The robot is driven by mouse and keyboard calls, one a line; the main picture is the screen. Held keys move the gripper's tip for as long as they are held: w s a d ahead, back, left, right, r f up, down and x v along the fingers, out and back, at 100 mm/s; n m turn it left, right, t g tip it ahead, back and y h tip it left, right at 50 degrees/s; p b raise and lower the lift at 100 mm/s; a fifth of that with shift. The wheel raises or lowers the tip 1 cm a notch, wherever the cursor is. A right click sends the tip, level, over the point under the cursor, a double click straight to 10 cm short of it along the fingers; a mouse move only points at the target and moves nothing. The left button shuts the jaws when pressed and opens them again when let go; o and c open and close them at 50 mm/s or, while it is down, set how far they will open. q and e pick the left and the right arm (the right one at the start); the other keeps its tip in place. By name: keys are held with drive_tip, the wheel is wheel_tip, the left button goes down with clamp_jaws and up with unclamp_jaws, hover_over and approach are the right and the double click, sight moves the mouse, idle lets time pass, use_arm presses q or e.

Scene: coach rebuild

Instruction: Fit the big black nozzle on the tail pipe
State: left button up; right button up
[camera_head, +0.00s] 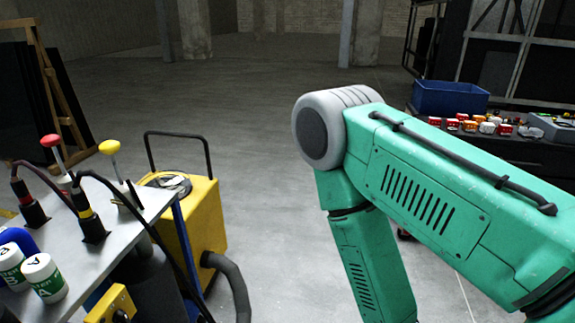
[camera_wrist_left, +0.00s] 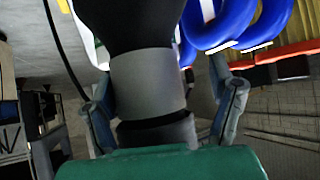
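In the left wrist view, a dark black form (camera_wrist_left: 135,22) with a broad grey band below it fills the top middle. Blue-grey pieces stand on both sides of the band, with a visible gap on the right. My left gripper is not in the head view. I cannot pick out the tail pipe with certainty.
A grey bench (camera_head: 100,257) at left holds white bottles (camera_head: 44,277) and black cabled tools (camera_head: 90,222). A yellow machine (camera_head: 205,225) with a hose stands beside it. A blue crate (camera_head: 449,98) and small items sit on the right-hand table. The middle floor is clear.

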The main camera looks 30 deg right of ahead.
use_arm(q)
drive_tip(key=shift+w+d+r, duration=0.1)
drive_tip(key=shift+d+r, duration=0.1)
drive_tip(key=shift+d, duration=0.55)
drive_tip(key=shift+c, duration=0.8)
drive_tip(key=c, duration=0.6)
drive_tip(key=shift+a, duration=0.2)
drive_tip(key=c, duration=0.7)
drive_tip(key=shift+a, duration=0.45)
drive_tip(key=shift+r, duration=0.15)
drive_tip(key=shift+w+r+p, duration=0.2)
drive_tip(key=shift+r+p, duration=0.55)
drive_tip(key=shift+p, duration=0.2)
wheel_tip(320, 180, up, 2)
drive_tip(key=shift+s+p, duration=0.1)
drive_tip(key=shift+p, duration=0.7)
drive_tip(key=shift+r+p, duration=0.75)
drive_tip(key=shift+r, duration=0.05)
drive_tip(key=shift+r+p, duration=0.8)
drive_tip(key=shift+r, duration=0.1)
drive_tip(key=shift+r+p, duration=0.7)
drive_tip(key=shift+p, duration=0.05)
drive_tip(key=shift+a+r+p, duration=0.1)
drive_tip(key=shift+r+p, duration=0.65)
drive_tip(key=shift+p, duration=0.15)
use_arm(e)
wheel_tip(320, 180, up, 10)
drive_tip(key=shift+d, duration=0.25)
